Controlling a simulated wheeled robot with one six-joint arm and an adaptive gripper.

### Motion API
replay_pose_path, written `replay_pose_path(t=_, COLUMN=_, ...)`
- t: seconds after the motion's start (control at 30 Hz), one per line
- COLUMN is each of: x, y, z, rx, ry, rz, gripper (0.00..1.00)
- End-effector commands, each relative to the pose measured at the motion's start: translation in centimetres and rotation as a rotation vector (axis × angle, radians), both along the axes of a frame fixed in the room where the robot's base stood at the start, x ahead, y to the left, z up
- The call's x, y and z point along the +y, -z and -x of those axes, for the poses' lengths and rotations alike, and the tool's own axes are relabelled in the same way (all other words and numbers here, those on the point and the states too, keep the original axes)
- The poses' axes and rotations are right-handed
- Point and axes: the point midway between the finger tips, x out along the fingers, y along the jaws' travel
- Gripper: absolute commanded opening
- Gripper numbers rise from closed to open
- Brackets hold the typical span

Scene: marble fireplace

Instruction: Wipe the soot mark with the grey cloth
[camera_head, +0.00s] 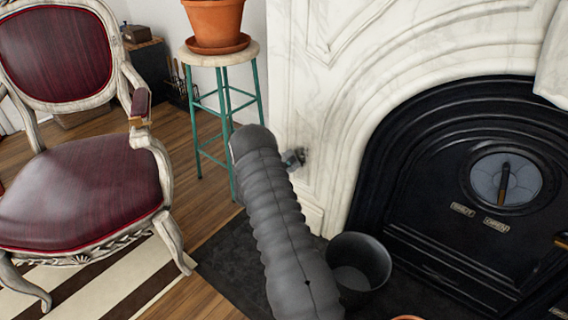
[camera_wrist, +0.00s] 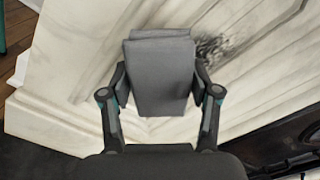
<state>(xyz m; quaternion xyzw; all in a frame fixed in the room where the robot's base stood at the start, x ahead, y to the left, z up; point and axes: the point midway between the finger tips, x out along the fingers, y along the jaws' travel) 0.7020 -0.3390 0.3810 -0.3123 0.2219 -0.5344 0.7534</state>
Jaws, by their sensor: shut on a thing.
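The grey cloth (camera_wrist: 160,78) is a folded pad between the fingers of my gripper (camera_wrist: 161,88) in the wrist view. My gripper is shut on it and holds it in front of the pale marble. The soot mark (camera_wrist: 211,46) is a dark smudge on the marble, just right of the cloth's upper edge; the cloth may hide part of it. I cannot tell whether the cloth touches the marble. In the head view, my gripper (camera_head: 294,159) is mostly hidden behind my arm, close to the left side of the marble surround (camera_head: 330,135).
A black bucket (camera_head: 358,266) stands on the dark hearth below. The black fireplace front (camera_head: 450,200) is at right. A green-legged stool (camera_head: 226,100) with a terracotta pot (camera_head: 214,22) stands behind my arm. A red armchair (camera_head: 85,190) is at left.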

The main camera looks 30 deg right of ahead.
Motion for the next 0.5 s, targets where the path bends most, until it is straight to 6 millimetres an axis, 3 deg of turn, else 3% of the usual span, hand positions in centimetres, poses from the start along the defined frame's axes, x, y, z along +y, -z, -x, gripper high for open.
replay_pose_path(t=0.5, x=-0.42, y=0.01, z=-0.16, rx=0.0, ry=0.001, rz=0.001, gripper=0.34)
